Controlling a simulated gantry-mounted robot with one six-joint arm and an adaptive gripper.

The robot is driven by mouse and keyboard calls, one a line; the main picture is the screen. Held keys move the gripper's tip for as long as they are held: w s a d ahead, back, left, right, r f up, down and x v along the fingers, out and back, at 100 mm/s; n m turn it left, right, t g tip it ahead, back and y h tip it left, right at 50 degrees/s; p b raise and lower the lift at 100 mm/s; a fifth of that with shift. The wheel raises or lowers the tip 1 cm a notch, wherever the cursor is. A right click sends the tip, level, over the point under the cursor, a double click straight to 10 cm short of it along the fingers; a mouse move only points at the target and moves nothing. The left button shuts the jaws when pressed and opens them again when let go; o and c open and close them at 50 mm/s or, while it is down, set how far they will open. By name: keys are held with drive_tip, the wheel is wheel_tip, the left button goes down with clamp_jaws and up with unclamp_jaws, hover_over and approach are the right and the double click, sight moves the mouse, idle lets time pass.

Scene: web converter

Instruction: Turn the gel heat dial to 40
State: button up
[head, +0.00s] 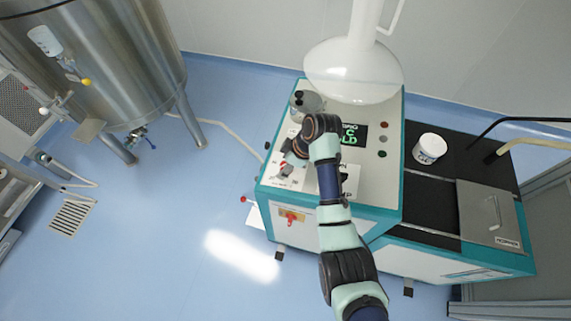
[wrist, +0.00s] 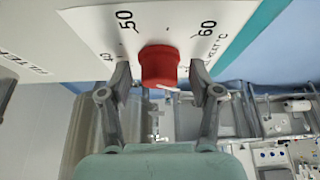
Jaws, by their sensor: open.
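The gel heat dial (wrist: 160,66) is a red knob on a white scale plate (wrist: 105,22), in the upper middle of the wrist view. The numbers 50 and 60 are readable on the plate, with a partly covered number left of the 50. A small white mark shows at the knob's lower edge. My gripper (wrist: 160,78) is open, with one finger on each side of the knob. Small gaps seem to show between the fingers and the knob. In the head view my gripper (head: 287,167) is over the left part of the machine's top panel, largely covering the dial.
The teal-edged machine carries a green display (head: 353,134) and small buttons right of my arm. A large white bulb-shaped vessel (head: 352,68) stands behind. A white tub (head: 429,148) sits on the black top at right. A steel tank (head: 100,70) stands left, beyond open blue floor.

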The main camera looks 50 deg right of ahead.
drive_tip(key=c, duration=1.1)
drive_tip(key=shift+r, duration=0.1)
drive_tip(key=shift+c, duration=0.2)
drive_tip(key=shift+p, duration=0.4)
